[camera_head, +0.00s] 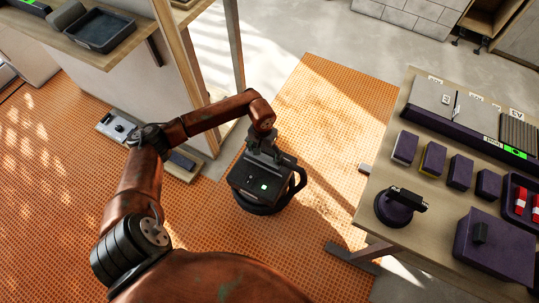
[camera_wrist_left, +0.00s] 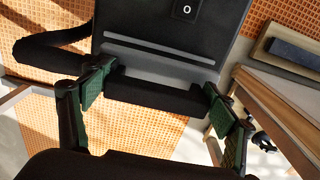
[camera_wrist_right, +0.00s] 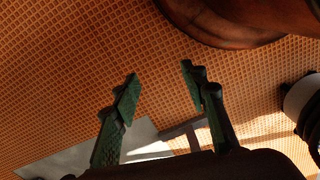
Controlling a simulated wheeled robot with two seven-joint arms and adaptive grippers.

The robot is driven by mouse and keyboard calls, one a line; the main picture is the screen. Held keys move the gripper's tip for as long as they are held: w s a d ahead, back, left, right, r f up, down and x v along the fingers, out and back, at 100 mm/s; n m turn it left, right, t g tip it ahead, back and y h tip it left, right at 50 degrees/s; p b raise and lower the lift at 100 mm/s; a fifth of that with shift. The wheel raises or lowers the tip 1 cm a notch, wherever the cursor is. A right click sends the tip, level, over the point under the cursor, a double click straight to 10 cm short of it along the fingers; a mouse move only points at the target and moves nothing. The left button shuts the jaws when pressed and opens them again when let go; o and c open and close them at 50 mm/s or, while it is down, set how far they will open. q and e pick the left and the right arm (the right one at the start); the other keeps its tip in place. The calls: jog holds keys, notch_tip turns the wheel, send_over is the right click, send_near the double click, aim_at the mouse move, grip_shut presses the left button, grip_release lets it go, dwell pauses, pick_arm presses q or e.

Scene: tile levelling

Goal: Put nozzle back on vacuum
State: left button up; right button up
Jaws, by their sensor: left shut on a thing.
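A dark box-shaped device (camera_head: 262,182) with a small green light and a black curved hose or loop at its right side shows below my left gripper (camera_head: 268,145). I take it for the vacuum. In the left wrist view, my left gripper (camera_wrist_left: 155,95) is shut on a black bar at the near edge of the device (camera_wrist_left: 175,30). The black curved part (camera_wrist_left: 55,45) sticks out to the left there. I cannot tell which part is the nozzle, nor whether the device touches the floor. My right gripper (camera_wrist_right: 155,95) is open and empty above the orange floor.
A wooden table (camera_head: 372,215) at right holds several dark boxes, a round purple piece with a black handle (camera_head: 397,207), and a red-item tray (camera_head: 521,188). A shelf with a dark tray (camera_head: 100,31) and wooden posts stand at upper left.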

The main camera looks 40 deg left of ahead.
aim_at(266, 156)
pick_arm(q)
jog(key=shift+w+f, duration=0.4)
jog(key=shift+f, duration=0.25)
jog(key=shift+w+f, duration=0.15)
jog(key=shift+w, duration=0.1)
notch_tip(266, 156, down, 3)
jog(key=shift+w+f+b, duration=0.15)
jog(key=shift+f+b, duration=0.05)
jog(key=shift+b, duration=0.95)
jog(key=shift+a+f, duration=0.1)
pick_arm(e)
jog(key=w+a+f+t+y, duration=0.1)
jog(key=w+a+f+t, duration=0.1)
jog(key=w+f, duration=0.3)
jog(key=shift+a+f, duration=0.45)
jog(key=shift+a, duration=0.4)
jog(key=shift+t, duration=0.3)
pick_arm(q)
jog(key=o, duration=1.3)
pick_arm(e)
jog(key=shift+w+a+f, duration=0.1)
jog(key=shift+w+f, duration=0.05)
jog(key=shift+f, duration=0.05)
